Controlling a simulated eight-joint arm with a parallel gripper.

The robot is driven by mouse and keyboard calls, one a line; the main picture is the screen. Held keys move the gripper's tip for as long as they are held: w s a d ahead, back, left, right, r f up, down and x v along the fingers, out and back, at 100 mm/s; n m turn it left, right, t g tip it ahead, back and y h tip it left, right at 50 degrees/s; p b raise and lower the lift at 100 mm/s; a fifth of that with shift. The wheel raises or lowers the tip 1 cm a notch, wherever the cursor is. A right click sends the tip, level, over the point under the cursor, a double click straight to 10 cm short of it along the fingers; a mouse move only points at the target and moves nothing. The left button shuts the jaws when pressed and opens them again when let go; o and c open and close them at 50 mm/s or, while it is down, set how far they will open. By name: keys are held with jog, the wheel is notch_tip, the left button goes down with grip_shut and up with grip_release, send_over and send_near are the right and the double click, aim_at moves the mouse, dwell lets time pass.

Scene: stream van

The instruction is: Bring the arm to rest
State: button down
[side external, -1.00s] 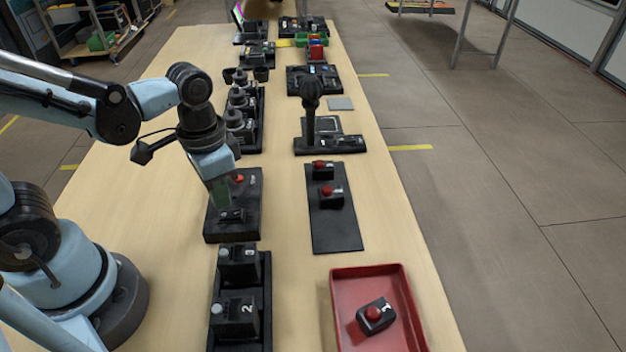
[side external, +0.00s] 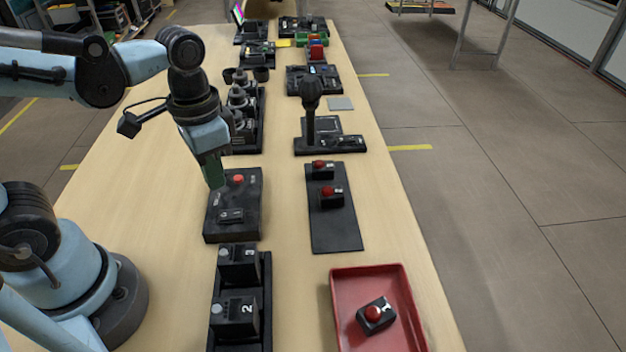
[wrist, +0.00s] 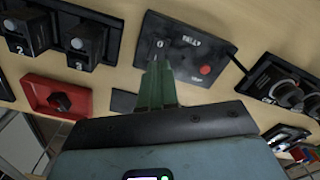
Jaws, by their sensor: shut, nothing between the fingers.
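My gripper (side external: 213,170) is shut and empty, with its green fingers pointing down. In the side external view it hangs above the far left corner of a black panel (side external: 217,196) with a red button and a small black switch block. It looks clear of the panel. In the wrist view the shut fingers (wrist: 157,68) reach toward the same panel (wrist: 178,34), which is marked "RELAY", and cover a little of its edge near the "0" block.
A black rack (side external: 266,290) with numbered blocks stands nearer the camera. A red tray (side external: 343,310) holds a block marked 1 with a red button. A knob panel (side external: 260,115) and an upright black handle (side external: 311,105) stand beyond. Bare wood lies left of the panels.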

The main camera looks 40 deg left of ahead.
jog(key=w+a+r+n+t, duration=0.2)
jog(key=w+a+n+t, duration=0.1)
jog(key=t, duration=0.4)
jog(key=shift+w+r, duration=0.35)
jog(key=shift+w, duration=0.4)
